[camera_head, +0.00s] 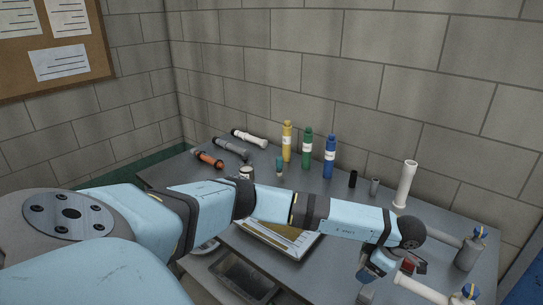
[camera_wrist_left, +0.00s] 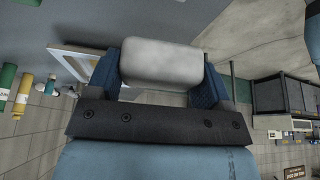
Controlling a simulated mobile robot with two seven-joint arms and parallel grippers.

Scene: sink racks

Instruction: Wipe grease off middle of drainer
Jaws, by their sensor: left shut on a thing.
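The drainer (camera_head: 296,250) is a flat tray with a pale rim and a brownish-yellow surface, lying mid-counter in the head view. My left arm hides its far part. Its pale frame also shows at upper left in the left wrist view (camera_wrist_left: 70,62). I cannot make out separate grease marks. My left gripper (camera_head: 370,277) is at the lower right of the head view, to the right of the drainer and apart from it. In the left wrist view its two blue fingers are shut on a pale grey block (camera_wrist_left: 162,66), seemingly the wiper. My right gripper is not in view.
Yellow (camera_head: 287,143), green (camera_head: 307,150) and blue (camera_head: 329,158) bottles stand along the back wall. A white upright pipe (camera_head: 404,185) stands at the right. A white pipe with a blue-topped fitting (camera_head: 468,252) lies near my left gripper. A dark bin (camera_head: 243,277) sits in front.

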